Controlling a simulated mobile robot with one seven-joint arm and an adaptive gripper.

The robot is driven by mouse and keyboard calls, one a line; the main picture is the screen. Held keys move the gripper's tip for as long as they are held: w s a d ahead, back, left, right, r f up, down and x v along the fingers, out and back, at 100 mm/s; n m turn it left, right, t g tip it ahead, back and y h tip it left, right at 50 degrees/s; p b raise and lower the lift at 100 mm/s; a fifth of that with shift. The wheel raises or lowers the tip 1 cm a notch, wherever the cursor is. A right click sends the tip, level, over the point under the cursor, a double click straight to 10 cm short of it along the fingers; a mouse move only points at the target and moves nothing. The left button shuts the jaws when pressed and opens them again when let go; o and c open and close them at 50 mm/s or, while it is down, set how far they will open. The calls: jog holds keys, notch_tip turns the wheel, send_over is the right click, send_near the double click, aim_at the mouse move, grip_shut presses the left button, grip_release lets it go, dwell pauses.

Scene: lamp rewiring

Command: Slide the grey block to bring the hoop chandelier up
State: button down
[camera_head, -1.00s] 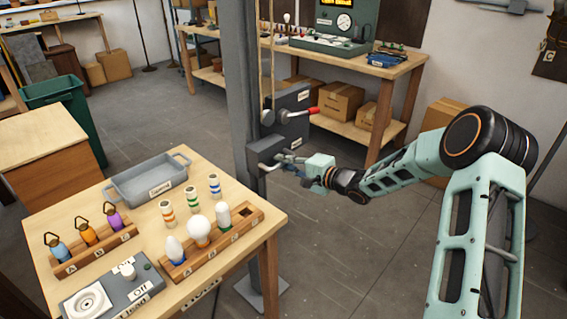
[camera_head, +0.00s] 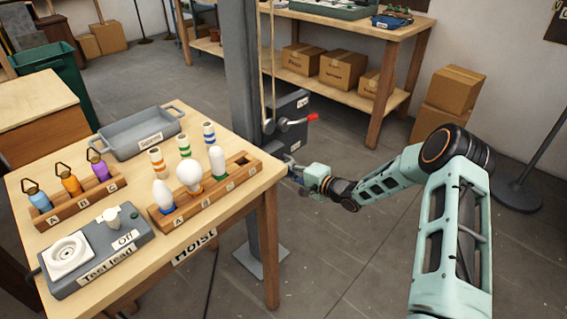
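A grey post (camera_head: 243,100) stands behind the table, with a cord running down its front and a grey box with a red-tipped lever (camera_head: 312,118) on it. The grey block on the post is now mostly hidden behind the table's right corner and my gripper. My gripper (camera_head: 291,170) is at the post, below the lever and by the block. Its fingertips are small and partly hidden, so I cannot tell whether they close on the block's handle. The hoop chandelier is out of view.
The wooden table (camera_head: 243,203) carries a grey tray (camera_head: 140,135), several bulbs in a rack, bottles and a test box (camera_head: 95,250). Its right corner is close to my gripper. A shelf bench (camera_head: 400,40) stands behind. The floor to the right is mostly open.

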jog(key=shift+s+f+b, duration=0.1)
jog(key=shift+f+b, duration=0.45)
jog(key=shift+f, duration=1.05)
jog(key=c, duration=2)
grip_release()
jog(key=shift+f, duration=0.15)
jog(key=v, duration=1.2)
